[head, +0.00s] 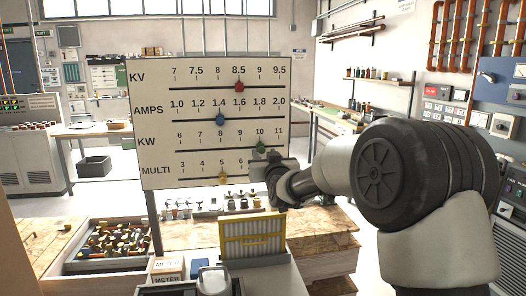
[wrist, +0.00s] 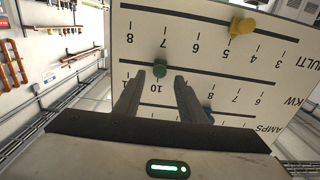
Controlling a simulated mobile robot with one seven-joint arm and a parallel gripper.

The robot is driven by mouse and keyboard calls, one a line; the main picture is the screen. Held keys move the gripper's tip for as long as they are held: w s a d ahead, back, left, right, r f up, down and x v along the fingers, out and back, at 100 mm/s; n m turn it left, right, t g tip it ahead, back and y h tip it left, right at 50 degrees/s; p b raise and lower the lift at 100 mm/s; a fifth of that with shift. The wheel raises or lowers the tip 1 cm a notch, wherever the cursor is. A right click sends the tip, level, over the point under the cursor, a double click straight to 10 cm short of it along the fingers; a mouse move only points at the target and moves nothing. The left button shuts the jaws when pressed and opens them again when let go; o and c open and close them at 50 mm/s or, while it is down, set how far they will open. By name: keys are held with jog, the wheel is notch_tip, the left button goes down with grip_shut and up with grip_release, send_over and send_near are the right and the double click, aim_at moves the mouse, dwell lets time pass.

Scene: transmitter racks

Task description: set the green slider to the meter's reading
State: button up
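The green slider (head: 260,147) is a round knob on the KW line of the white scale board (head: 155,100), at about the 10 mark. It also shows in the wrist view (wrist: 160,68), where the board appears upside down. My gripper (head: 268,164) is in front of the board's lower right part. In the wrist view my gripper (wrist: 158,77) has its two fingers spread, with the green knob in line with the gap at their tips. I cannot tell whether the tips reach around the knob. A box labelled METER (head: 167,280) stands at the lower edge; no reading is legible.
A red knob (head: 239,86) sits near 8.5 KV, a blue knob (head: 220,119) near 1.4 AMPS and a yellow knob (head: 222,178) near 5 MULTI. A crate of parts (head: 70,268) and a yellow-framed panel (head: 252,238) stand below the board.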

aim_at(262, 150)
jog(key=shift+x, duration=1.95)
grip_shut()
